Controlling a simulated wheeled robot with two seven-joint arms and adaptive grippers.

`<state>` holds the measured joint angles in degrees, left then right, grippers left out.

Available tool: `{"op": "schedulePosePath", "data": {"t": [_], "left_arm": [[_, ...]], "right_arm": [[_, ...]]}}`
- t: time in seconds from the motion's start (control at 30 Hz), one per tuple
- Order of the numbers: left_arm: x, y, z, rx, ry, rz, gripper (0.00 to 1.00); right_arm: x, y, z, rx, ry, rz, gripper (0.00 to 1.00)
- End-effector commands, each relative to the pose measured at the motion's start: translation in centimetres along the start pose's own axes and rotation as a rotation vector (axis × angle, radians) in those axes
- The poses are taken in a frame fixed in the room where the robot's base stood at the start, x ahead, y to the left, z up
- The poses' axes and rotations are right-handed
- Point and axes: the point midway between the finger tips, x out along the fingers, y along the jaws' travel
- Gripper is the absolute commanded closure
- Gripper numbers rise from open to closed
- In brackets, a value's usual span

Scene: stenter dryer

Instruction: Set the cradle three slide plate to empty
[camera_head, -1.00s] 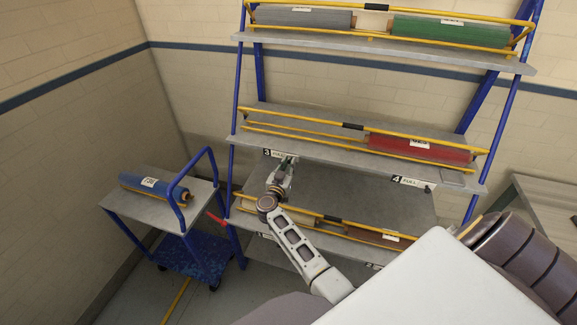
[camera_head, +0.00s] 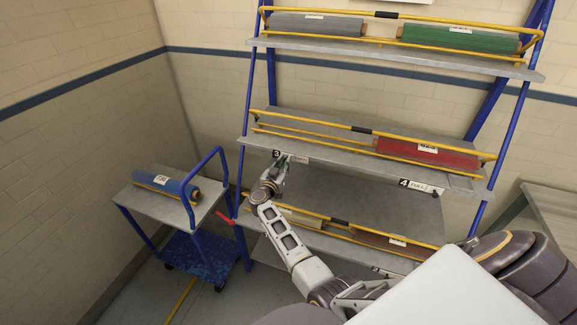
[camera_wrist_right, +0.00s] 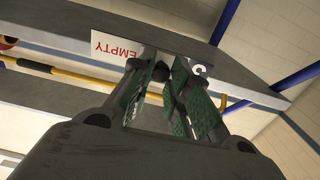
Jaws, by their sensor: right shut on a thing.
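The cradle three slide plate (camera_head: 300,159) is on the front edge of the middle shelf, right of the number 3 label (camera_head: 276,154). In the right wrist view the plate (camera_wrist_right: 115,48) shows EMPTY in red letters, upside down. My right gripper (camera_head: 281,164) is at the plate's left part, under the shelf edge. In the wrist view its green-padded fingers (camera_wrist_right: 164,78) are closed together over a small dark part at the plate, and they partly cover the number. Cradle three (camera_head: 310,119), above on the shelf, has yellow rails and holds no roll. My left gripper is out of view.
Right of it, a red roll (camera_head: 425,150) lies above the number 4 plate (camera_head: 424,186), which reads FULL. Grey (camera_head: 318,25) and green (camera_head: 460,38) rolls lie on the top shelf. A cart with a blue roll (camera_head: 165,184) stands left of the rack.

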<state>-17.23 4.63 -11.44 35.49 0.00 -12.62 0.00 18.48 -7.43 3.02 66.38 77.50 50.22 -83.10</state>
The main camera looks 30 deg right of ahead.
Motion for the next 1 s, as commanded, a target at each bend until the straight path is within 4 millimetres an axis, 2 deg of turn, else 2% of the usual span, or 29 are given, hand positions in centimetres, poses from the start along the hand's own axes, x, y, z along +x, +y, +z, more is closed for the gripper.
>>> {"op": "schedulePosePath", "data": {"t": [0.33, 0.37, 0.5, 1.0], "left_arm": [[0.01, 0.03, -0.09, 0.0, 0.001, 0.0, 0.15], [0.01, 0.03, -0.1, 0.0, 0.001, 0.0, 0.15], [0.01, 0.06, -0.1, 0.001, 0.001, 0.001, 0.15], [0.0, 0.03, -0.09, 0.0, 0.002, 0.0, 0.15]], "right_arm": [[-0.11, -0.6, -0.09, 0.003, -0.001, -0.011, 1.0], [-0.11, -0.61, -0.09, 0.003, -0.001, -0.011, 0.78], [-0.11, -0.57, -0.09, 0.002, 0.0, -0.01, 0.61], [0.0, 0.03, 0.0, 0.0, 0.0, -0.005, 0.61]]}}
